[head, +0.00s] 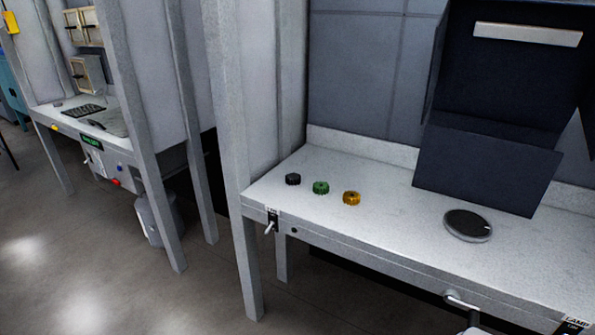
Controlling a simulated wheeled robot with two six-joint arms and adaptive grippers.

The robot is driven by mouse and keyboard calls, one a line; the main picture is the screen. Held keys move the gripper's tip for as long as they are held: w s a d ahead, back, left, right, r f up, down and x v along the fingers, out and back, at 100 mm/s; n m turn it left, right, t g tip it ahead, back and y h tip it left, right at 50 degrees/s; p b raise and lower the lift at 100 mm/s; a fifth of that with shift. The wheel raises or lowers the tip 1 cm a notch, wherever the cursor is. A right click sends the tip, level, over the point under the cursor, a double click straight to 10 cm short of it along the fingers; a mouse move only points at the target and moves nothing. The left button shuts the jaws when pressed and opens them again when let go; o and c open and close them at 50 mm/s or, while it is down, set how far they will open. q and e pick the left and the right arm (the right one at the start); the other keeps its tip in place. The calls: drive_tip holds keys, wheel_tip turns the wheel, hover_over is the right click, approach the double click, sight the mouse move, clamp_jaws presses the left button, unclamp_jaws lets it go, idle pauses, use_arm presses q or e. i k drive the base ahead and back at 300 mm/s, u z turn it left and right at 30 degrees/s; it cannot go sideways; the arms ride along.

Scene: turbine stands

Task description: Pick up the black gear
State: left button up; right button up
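The black gear (293,179) lies on the light grey workbench (387,211), near its left end. It is the leftmost of three small gears in a slanting row. The green gear (321,187) is just to its right, and the yellow-orange gear (351,198) is further right. The gears are apart from each other. Neither of my grippers shows in the head view.
A round dark disc with a pale rim (468,225) lies on the bench. A large dark box-like unit (485,165) stands behind it. A grey upright post (228,130) rises at the bench's left end. Another workstation (100,118) stands at the left.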

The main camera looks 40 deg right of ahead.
sight(293, 178)
drive_tip(key=z, duration=0.5)
drive_tip(key=i, duration=0.85)
drive_tip(key=z, duration=0.85)
